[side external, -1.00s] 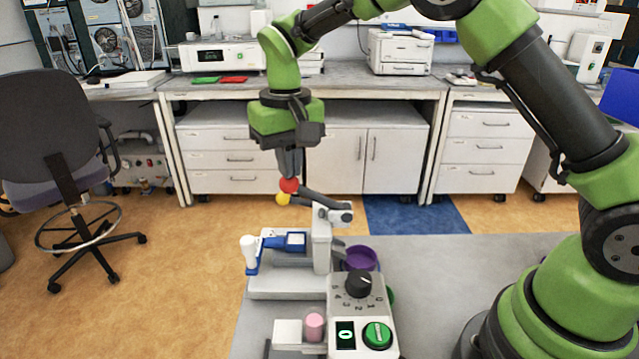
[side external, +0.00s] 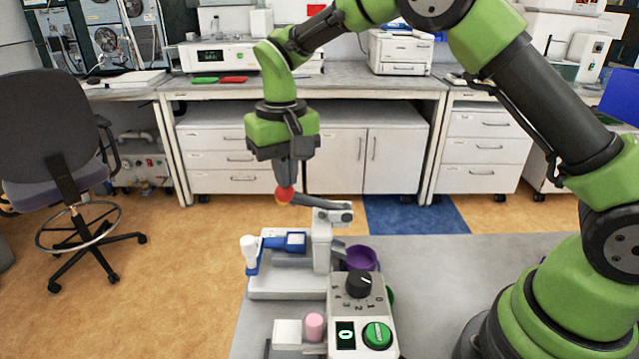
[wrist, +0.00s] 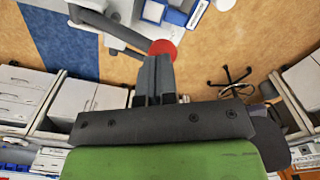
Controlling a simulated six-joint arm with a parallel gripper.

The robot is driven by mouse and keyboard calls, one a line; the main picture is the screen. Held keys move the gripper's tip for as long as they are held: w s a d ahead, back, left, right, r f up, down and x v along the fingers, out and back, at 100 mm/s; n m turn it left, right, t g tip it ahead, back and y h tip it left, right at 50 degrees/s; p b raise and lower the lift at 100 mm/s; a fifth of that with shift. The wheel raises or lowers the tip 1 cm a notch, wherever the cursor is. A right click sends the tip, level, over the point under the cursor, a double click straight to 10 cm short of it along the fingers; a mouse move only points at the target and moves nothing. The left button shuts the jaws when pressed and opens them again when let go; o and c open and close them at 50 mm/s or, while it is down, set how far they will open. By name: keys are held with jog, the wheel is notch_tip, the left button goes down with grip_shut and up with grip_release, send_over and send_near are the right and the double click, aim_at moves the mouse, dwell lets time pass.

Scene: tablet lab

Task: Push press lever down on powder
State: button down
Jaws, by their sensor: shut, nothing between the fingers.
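The press (side external: 321,246) stands on the table, white, with a dark lever (side external: 318,202) that reaches left from its top. The lever ends in a red ball knob (side external: 284,193). My gripper (side external: 286,183) is shut and points down, its fingertips at the top of the knob and apparently touching it. In the wrist view the shut fingers (wrist: 155,75) end at the red knob (wrist: 163,48), which they partly hide. A blue and white part (side external: 288,242) sits on the press base below the lever. I cannot make out any powder.
A control box with a black dial (side external: 358,284) and a green knob (side external: 377,334) stands in front of the press. A pink cylinder (side external: 314,326) is left of it. A purple bowl (side external: 361,257) is right of the press. The table's right part (side external: 450,280) is clear.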

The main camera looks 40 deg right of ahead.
aim_at(283, 192)
jog(key=shift+f, duration=0.1)
jog(key=shift+w+a+f, duration=0.1)
jog(key=shift+a+f, duration=0.05)
jog(key=shift+f, duration=1.4)
jog(key=shift+w+f, duration=0.1)
jog(key=shift+f, duration=0.1)
jog(key=shift+r, duration=0.1)
dwell(0.9)
